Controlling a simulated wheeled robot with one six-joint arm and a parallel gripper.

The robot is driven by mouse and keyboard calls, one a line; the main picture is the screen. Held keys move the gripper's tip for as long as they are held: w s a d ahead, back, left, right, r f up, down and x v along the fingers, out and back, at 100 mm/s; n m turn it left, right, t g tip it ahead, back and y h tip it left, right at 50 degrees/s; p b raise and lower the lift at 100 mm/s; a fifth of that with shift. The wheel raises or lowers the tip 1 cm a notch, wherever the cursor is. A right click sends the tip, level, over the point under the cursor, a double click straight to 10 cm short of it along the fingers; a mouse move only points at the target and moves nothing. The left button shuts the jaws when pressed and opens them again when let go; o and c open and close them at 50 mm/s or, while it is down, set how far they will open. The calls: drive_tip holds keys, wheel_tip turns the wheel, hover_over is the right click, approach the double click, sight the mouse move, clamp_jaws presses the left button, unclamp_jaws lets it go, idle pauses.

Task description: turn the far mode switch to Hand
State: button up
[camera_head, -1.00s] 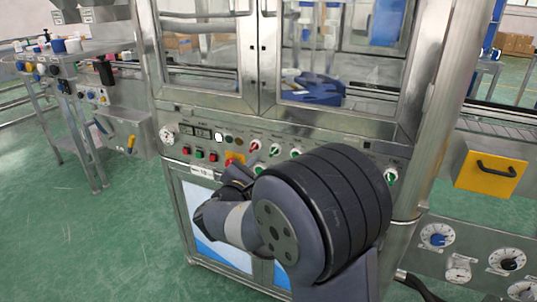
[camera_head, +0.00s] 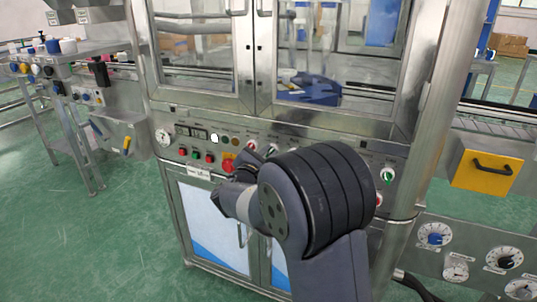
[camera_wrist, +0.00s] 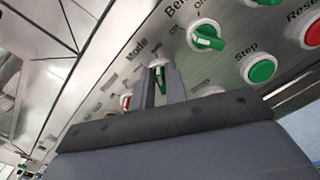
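In the wrist view a mode switch (camera_wrist: 160,78), a green handle on a pale round collar, sits on the steel panel beside the printed word "Mode". My gripper (camera_wrist: 161,84) reaches to it with its two grey fingers apart, one on each side of the green handle. Whether the fingers touch the handle cannot be told. The fingers partly hide the switch, and its pointing direction and position labels are unclear. In the head view my dark arm covers part of the control panel (camera_head: 220,125), and my fingertips are hidden.
Close by in the wrist view are a green-handled selector (camera_wrist: 208,38), a green Step button (camera_wrist: 260,69) and a red Reset button (camera_wrist: 314,33). In the head view a red button (camera_head: 228,163) stands left of my arm, and a green selector (camera_head: 387,174) right of it.

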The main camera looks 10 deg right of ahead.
clamp_jaws()
drive_tip(key=shift+n+p, duration=0.3)
drive_tip(key=shift+w+a+n+p, duration=0.15)
drive_tip(key=shift+a+n+p, duration=0.05)
drive_tip(key=shift+n+p, duration=2.4)
drive_tip(key=shift+w+a+n+p, duration=0.1)
drive_tip(key=shift+a+n+p, duration=0.05)
drive_tip(key=shift+n+p, duration=2.4)
drive_tip(key=shift+n+b, duration=0.35)
drive_tip(key=shift+n, duration=0.3)
drive_tip(key=shift+o, duration=2)
unclamp_jaws()
